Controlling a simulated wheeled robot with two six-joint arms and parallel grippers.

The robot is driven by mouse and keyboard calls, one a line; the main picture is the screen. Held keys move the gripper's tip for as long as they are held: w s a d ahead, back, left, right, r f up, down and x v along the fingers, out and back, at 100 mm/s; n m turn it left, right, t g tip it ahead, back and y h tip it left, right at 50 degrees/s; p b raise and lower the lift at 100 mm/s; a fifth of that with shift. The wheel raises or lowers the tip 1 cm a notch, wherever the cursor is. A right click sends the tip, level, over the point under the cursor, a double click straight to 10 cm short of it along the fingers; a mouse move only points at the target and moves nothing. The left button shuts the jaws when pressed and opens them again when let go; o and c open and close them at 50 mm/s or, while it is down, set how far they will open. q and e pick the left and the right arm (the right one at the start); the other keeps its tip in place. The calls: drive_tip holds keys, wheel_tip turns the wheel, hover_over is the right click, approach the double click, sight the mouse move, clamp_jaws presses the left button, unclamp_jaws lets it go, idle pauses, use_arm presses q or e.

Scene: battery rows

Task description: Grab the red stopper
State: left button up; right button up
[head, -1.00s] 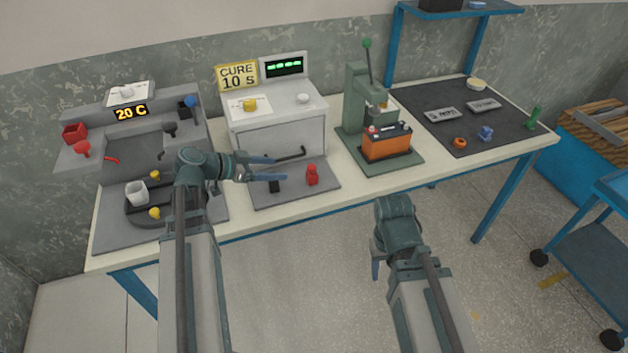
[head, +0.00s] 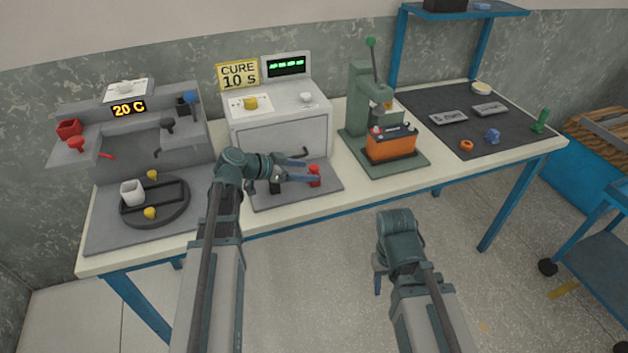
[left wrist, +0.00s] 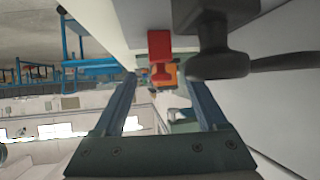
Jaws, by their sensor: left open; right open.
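The red stopper (head: 314,174) stands on the grey mat (head: 255,199) in front of the white curing box. My left gripper (head: 313,173) is open, its fingertips at the red stopper and partly overlapping it. In the left wrist view the red stopper (left wrist: 160,45) shows between the lines of the two open fingers, at or just beyond their tips. I cannot tell whether they touch it. A black stopper (left wrist: 212,45) stands beside it and looms close to the right finger. My right gripper (head: 378,274) hangs open and empty in front of the table; one finger is mostly hidden.
The white curing box (head: 280,140) with its black handle stands right behind the mat. The green press (head: 361,100) with an orange battery (head: 391,146) is to the right. A round black tray (head: 156,219) with a white cup (head: 132,192) is to the left.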

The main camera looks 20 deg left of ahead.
use_arm(q)
drive_tip(key=x, duration=0.2)
drive_tip(key=shift+w+d+f+b, duration=0.15)
drive_tip(key=shift+w+b, duration=0.05)
drive_tip(key=shift+b, duration=0.1)
clamp_jaws()
use_arm(e)
drive_tip(key=shift+f, duration=0.6)
